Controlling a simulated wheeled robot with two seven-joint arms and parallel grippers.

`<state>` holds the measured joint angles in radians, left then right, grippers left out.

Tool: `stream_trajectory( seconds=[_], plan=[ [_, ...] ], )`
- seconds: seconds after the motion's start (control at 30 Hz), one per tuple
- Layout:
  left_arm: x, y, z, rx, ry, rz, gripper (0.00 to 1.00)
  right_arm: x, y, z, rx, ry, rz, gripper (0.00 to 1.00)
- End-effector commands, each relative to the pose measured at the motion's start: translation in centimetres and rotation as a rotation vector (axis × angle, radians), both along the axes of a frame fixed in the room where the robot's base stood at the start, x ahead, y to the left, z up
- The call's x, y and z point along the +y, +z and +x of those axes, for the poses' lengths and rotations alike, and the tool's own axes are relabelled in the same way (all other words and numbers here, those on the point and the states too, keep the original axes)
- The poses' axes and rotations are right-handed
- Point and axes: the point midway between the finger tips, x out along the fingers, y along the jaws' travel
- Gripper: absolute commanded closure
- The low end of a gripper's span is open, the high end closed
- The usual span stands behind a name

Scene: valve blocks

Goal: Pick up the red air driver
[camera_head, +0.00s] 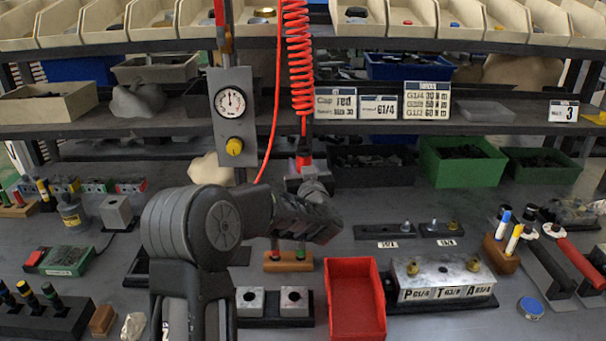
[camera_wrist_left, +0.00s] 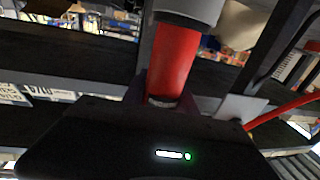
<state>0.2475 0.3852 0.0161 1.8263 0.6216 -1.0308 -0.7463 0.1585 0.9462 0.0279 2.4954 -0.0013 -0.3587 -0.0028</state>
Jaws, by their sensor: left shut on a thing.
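The red air driver (camera_head: 304,161) hangs upright below the red coiled hose (camera_head: 299,60) at the middle of the bench. My left gripper (camera_head: 308,180) is at the driver and shut on it, with my arm hiding much of the bench behind. In the left wrist view the driver's red body (camera_wrist_left: 172,62) stands just beyond the black gripper housing, with a grey part at the picture's top. The fingertips are dark and partly hidden there. My right gripper is in neither view.
A gauge panel (camera_head: 232,105) stands just left of the driver. Below are a red tray (camera_head: 355,300), a valve block (camera_head: 440,275) and small grey blocks (camera_head: 251,300). A green bin (camera_head: 462,160) is at right. A shelf edge (camera_head: 420,126) runs behind.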

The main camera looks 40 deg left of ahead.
Motion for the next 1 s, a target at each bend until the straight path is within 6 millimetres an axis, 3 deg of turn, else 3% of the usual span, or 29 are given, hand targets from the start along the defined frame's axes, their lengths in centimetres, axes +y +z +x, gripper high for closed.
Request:
stream_trajectory(
  seconds=[0.17, 0.37, 0.8, 1.0],
  plan=[
    [0.0, 0.9, 0.0, -0.004, 0.000, 0.003, 1.00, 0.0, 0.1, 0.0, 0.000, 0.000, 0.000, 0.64],
    [0.0, 3.5, 0.0, -0.008, 0.000, 0.004, 1.00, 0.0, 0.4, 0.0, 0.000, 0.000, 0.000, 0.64],
    [0.0, 14.0, 0.0, -0.010, 0.001, 0.002, 1.00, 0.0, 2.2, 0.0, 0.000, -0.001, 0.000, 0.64],
    [0.0, 17.2, 0.0, -0.006, 0.000, 0.002, 1.00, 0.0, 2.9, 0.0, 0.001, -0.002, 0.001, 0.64]
  ],
)
